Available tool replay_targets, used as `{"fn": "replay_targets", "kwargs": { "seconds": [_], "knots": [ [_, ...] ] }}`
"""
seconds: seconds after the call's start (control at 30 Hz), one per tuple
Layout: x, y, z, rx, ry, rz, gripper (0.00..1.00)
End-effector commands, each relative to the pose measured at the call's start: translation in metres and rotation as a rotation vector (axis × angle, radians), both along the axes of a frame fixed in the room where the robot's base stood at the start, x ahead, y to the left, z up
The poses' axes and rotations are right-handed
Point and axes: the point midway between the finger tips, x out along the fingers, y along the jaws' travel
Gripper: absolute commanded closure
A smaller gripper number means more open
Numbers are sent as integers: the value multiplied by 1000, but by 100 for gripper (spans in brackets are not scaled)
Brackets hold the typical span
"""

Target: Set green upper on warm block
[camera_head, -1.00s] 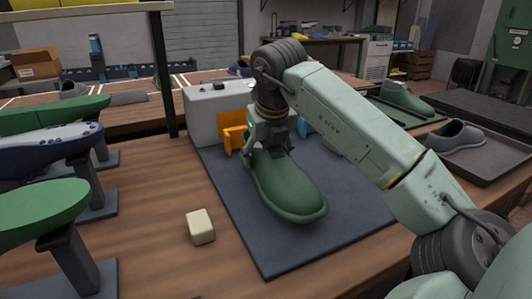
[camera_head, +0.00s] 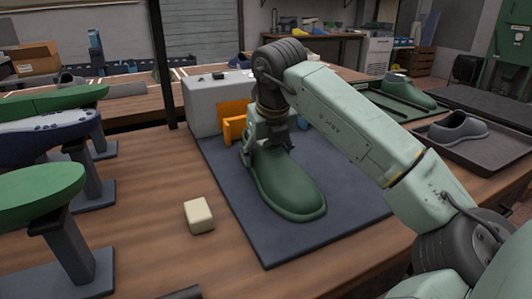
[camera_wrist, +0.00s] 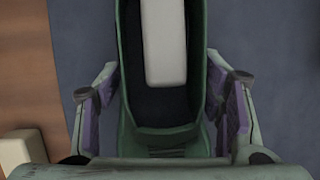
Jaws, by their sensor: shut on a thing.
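The green upper (camera_head: 290,185) is over the dark blue mat (camera_head: 225,205), toe toward the front; whether its sole touches the mat is unclear. My gripper (camera_head: 262,150) is shut on its rear part. In the wrist view, the gripper's purple-padded fingers (camera_wrist: 163,110) flank the upper's rear (camera_wrist: 130,75), and a pale strip shows inside its opening. A pale grey box (camera_head: 203,108) stands behind the mat, with an orange angled piece (camera_head: 233,118) in front of it, left of my gripper. Which of these is the warm block is not clear. My arm hides part of the area behind the upper.
A cream block (camera_head: 198,215) lies left of the mat; it also shows in the wrist view (camera_wrist: 18,150). Green and blue shoe forms on stands (camera_head: 45,195) line the left side. A grey shoe (camera_head: 458,130) sits on a tray at right. The mat's front is bare.

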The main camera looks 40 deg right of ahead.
Motion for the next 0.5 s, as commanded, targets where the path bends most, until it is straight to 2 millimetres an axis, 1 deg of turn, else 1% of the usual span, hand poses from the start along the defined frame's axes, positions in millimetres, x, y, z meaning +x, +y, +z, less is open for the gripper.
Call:
{"fn": "replay_targets", "kwargs": {
  "seconds": [0.4,0.43,0.5],
  "knots": [
    [0,0,-3,0,0,0,68],
    [0,0,-3,0,0,0,38],
    [0,0,-3,0,0,0,33]
  ]
}}
